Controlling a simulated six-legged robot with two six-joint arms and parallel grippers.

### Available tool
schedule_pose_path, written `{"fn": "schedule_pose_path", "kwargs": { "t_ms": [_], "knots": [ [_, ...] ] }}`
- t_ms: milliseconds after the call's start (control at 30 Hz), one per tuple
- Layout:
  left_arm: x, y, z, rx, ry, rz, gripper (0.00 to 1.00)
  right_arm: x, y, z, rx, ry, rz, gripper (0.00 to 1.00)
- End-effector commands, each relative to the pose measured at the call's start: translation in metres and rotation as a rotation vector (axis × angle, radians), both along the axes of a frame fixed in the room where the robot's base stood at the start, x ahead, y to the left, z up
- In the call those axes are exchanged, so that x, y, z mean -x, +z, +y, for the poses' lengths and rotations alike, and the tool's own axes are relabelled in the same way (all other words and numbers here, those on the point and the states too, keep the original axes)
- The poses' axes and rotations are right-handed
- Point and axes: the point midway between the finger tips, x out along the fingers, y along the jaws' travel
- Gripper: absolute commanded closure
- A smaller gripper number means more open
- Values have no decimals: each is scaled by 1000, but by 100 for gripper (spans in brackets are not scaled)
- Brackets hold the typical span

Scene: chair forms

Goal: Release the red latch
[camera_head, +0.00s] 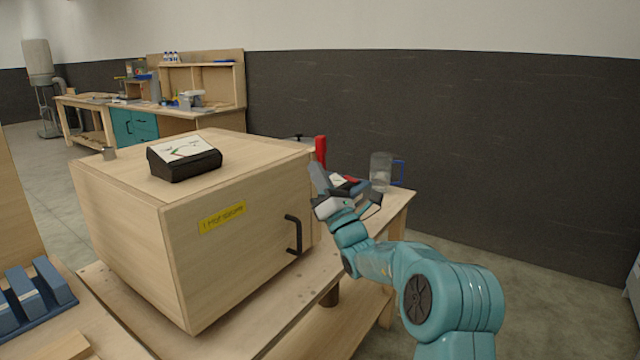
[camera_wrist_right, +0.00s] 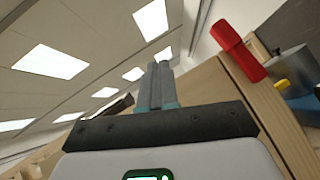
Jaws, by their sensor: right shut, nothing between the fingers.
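The red latch (camera_head: 321,151) stands upright at the right side of the wooden cabinet (camera_head: 130,225), close to its top edge. In the right wrist view the red latch (camera_wrist_right: 237,50) shows at the upper right, tilted, on the side of the wooden box. My right gripper (camera_head: 316,178) is shut and empty, just below and beside the latch in the head view. In the right wrist view my fingers (camera_wrist_right: 160,82) are together and point up, left of the latch and apart from it. My left gripper is not in view.
The cabinet has a black door handle (camera_head: 294,235) and a yellow label (camera_head: 222,218). A black box with a white top (camera_head: 184,158) sits on it. A clear jug with a blue handle (camera_head: 381,171) stands behind my right gripper on the workbench (camera_head: 398,205). Blue parts (camera_head: 38,290) lie at lower left.

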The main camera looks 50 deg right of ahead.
Motion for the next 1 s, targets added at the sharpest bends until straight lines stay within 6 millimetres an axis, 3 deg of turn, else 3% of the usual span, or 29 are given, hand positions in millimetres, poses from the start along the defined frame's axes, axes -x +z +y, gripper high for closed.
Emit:
{"fn": "schedule_pose_path", "kwargs": {
  "t_ms": [233,1000],
  "knots": [
    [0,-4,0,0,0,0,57,19,-2,16,-1,-1,0,100],
    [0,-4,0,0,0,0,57,21,-1,19,0,0,0,100]
  ]
}}
